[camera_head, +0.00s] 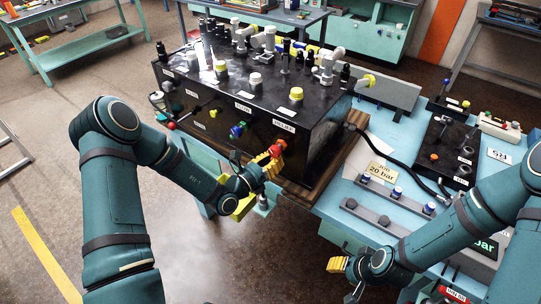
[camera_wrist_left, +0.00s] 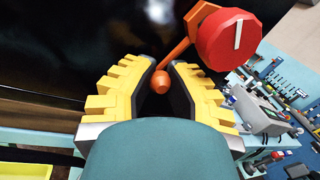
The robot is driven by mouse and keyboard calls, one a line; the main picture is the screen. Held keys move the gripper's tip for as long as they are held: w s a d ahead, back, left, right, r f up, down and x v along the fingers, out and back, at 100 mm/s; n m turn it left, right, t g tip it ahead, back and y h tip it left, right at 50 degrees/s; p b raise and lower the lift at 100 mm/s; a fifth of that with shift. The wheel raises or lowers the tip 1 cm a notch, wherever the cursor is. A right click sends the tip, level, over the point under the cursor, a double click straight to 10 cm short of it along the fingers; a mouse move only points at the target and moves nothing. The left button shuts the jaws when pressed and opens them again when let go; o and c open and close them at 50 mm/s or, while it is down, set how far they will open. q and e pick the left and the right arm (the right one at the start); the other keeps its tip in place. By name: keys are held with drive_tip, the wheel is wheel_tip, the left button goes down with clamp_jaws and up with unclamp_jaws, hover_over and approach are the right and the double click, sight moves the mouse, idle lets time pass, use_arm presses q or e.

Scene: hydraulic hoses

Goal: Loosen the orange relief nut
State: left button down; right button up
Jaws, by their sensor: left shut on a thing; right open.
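The orange relief nut (camera_wrist_left: 201,18) is on the black box's front face, with an orange bar and rounded end (camera_wrist_left: 161,82) reaching down from it. A red round cap (camera_wrist_left: 228,38) with a white mark sits in front of the nut. In the head view the red-orange fitting (camera_head: 276,150) is below a label on the box front. My left gripper (camera_wrist_left: 160,78) has its yellow fingers on both sides of the bar's end and is shut on it. My right gripper (camera_head: 338,265) is at the lower right, open and apart from the box; its fingers are small in view.
The black box (camera_head: 240,105) carries several valves and caps on top. A blue knob (camera_head: 237,131) sits left of the relief fitting. A black hose (camera_head: 385,150) runs over the light blue bench (camera_head: 335,205), which holds a 20 bar sign (camera_head: 381,171) and a fitting rail (camera_head: 385,207).

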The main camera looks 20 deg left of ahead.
use_arm(q)
drive_tip(key=shift+s+d+n+t+p, duration=0.2)
drive_tip(key=shift+d+n+t+p, duration=0.25)
drive_tip(key=shift+n, duration=0.8)
drive_tip(key=shift+s+d+n+t+p, duration=0.2)
drive_tip(key=shift+d+n, duration=0.45)
drive_tip(key=shift+n, duration=0.6)
drive_tip(key=c, duration=0.9)
unclamp_jaws()
drive_tip(key=shift+o, duration=0.2)
drive_tip(key=shift+s, duration=0.1)
drive_tip(key=v, duration=1.2)
drive_tip(key=shift+r, duration=0.15)
